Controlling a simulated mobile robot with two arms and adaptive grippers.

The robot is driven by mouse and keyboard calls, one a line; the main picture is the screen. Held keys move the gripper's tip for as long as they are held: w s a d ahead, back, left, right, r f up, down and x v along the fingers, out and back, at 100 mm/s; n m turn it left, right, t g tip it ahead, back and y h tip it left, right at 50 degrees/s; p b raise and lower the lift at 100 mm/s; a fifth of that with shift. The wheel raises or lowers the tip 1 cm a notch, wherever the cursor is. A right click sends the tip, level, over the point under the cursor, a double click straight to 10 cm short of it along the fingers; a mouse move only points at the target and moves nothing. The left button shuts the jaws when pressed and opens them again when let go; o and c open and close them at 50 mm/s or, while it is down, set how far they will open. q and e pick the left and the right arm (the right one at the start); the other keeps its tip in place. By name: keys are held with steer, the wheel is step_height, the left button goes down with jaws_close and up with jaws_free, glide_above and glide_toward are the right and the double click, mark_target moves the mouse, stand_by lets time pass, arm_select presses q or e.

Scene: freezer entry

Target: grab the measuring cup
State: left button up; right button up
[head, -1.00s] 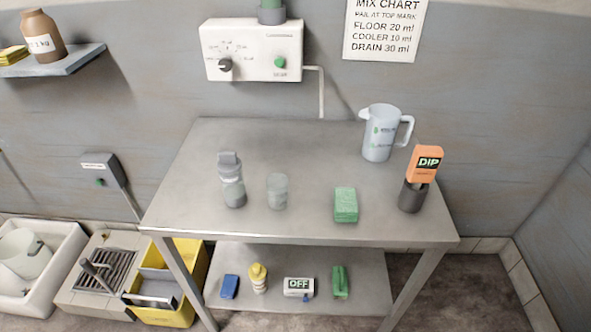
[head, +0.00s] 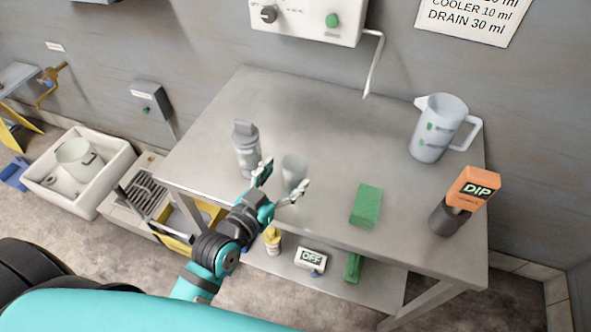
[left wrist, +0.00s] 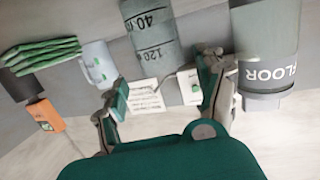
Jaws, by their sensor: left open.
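The measuring cup (head: 294,168) is a small grey translucent cup standing upright near the front of the steel table. In the left wrist view it (left wrist: 150,35) shows dark volume marks, "40" and "120". My left gripper (head: 281,187) is open at the table's front edge, its two fingers spread toward the near side of the cup. In the left wrist view the cup lies ahead, between the lines of the open fingers (left wrist: 163,82); I see no grip on it. My right gripper is not in view.
A grey bottle (head: 247,150), labelled "FLOOR" in the wrist view (left wrist: 265,45), stands close left of the cup. The table (head: 300,100) is clear behind the cup.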

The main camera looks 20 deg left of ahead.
mark_target(301, 156)
arm_select(q)
steer(key=x, duration=0.4)
steer(key=shift+p, duration=0.3)
steer(key=shift+w+r, duration=0.1)
steer(key=shift+w, duration=0.25)
steer(key=p+x, duration=0.1)
steer(key=x, duration=0.2)
steer(key=shift+w+p, duration=0.3)
steer(key=shift+w, duration=0.15)
steer(key=shift+w+d, duration=0.15)
steer(key=shift+w, duration=0.2)
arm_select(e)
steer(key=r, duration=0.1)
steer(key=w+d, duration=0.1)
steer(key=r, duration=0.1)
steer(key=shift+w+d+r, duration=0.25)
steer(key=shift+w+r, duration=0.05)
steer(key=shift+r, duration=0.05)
arm_select(q)
steer(key=shift+s, duration=0.1)
steer(key=shift+c, duration=0.3)
steer(key=c, duration=0.9)
steer(key=shift+c, duration=1.2)
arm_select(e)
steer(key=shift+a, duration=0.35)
arm_select(q)
steer(key=shift+c, duration=0.5)
